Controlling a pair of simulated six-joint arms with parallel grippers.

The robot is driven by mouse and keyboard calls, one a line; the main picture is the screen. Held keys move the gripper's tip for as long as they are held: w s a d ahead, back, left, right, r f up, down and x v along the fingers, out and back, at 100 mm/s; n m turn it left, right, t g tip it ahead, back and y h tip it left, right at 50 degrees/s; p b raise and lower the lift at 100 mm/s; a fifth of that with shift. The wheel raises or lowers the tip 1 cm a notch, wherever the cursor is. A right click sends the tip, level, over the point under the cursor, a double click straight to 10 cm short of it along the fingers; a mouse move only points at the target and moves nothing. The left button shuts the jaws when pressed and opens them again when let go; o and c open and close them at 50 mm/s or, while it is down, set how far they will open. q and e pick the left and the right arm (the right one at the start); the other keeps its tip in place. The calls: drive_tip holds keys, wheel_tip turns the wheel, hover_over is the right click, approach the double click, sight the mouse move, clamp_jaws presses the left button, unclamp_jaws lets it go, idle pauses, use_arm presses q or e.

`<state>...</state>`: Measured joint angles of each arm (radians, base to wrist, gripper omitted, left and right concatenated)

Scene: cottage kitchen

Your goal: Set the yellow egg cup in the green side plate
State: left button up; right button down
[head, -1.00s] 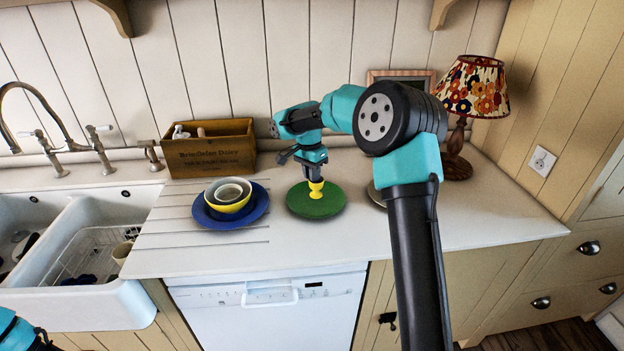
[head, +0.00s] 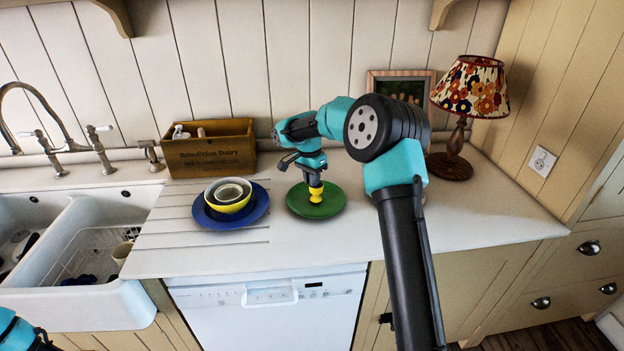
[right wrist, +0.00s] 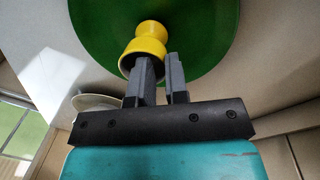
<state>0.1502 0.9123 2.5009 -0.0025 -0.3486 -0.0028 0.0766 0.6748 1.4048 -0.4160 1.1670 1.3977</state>
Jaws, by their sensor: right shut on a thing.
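The yellow egg cup (head: 316,198) is upright over the middle of the green side plate (head: 298,208) on the counter. Its base appears to be at the plate's surface; contact is hard to tell. My right gripper (head: 315,184) is above the cup, shut on its rim. In the right wrist view, one finger of the gripper (right wrist: 160,75) reaches inside the mouth of the egg cup (right wrist: 152,38) and the other is outside it. The green plate (right wrist: 205,35) lies behind the cup there. My left gripper is out of view; only part of my left arm shows at the lower left.
A blue plate (head: 256,211) with stacked bowls (head: 230,193) stands left of the green plate. Behind are a wooden crate (head: 210,152) and, right, a lamp (head: 458,150) and picture frame (head: 400,83). A pale dish (right wrist: 98,102) shows in the wrist view. The sink (head: 75,240) is left.

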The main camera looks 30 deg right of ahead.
drive_tip(key=shift+f, duration=0.35)
drive_tip(key=c, duration=1.1)
unclamp_jaws()
drive_tip(key=shift+r, duration=0.1)
drive_tip(key=r, duration=0.8)
drive_tip(key=w+r, duration=0.1)
drive_tip(key=r, duration=0.3)
drive_tip(key=shift+a+r, duration=0.15)
drive_tip(key=shift+r, duration=0.15)
